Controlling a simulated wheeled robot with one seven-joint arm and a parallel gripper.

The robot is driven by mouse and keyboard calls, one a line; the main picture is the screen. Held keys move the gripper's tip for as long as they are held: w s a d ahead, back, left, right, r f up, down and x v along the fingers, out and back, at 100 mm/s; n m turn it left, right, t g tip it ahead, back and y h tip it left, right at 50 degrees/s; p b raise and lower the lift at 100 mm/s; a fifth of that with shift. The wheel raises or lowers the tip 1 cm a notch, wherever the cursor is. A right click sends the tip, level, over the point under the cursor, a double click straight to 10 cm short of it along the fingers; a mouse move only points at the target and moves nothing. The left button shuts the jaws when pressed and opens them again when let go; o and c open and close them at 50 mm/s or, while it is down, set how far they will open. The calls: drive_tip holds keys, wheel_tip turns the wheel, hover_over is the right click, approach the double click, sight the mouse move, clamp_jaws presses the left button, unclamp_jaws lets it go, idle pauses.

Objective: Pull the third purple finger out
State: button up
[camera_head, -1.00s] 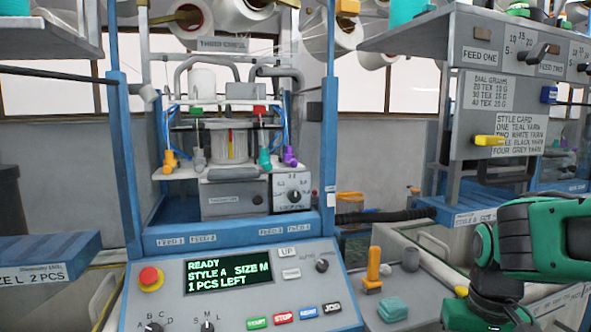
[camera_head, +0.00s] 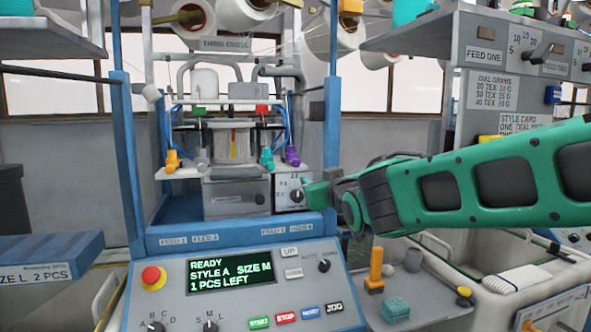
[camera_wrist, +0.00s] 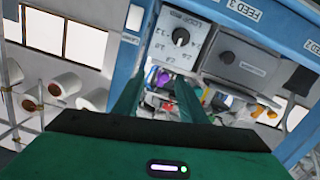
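One purple finger (camera_head: 292,156) stands at the right end of the machine's white ledge (camera_head: 190,172). Orange, grey and teal fingers stand along the same ledge. In the wrist view a purple piece (camera_wrist: 163,77) shows beyond my fingertips, within the gap between them. My gripper (camera_head: 312,190) is at the right front of the machine, below and to the right of the purple finger. In the wrist view my gripper (camera_wrist: 164,90) has its two green fingers apart with nothing held between them. Whether the fingertips touch the purple piece cannot be told.
A dial box (camera_head: 291,193) sits below the purple finger, close to my gripper. The right blue post (camera_head: 332,125) of the machine frame stands just beside my wrist. The control panel (camera_head: 240,290) lies in front, below. A shelf unit (camera_head: 497,55) is at the right.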

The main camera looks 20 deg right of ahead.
sight(297, 165)
drive_tip(key=shift+t+y, duration=0.3)
drive_tip(key=shift+t, duration=0.1)
drive_tip(key=w, duration=0.3)
drive_tip(key=w+a+r, duration=0.1)
drive_tip(key=w, duration=0.7)
drive_tip(key=shift+w+a+r, duration=0.1)
drive_tip(key=shift+a+r, duration=0.25)
drive_tip(key=shift+a, duration=0.05)
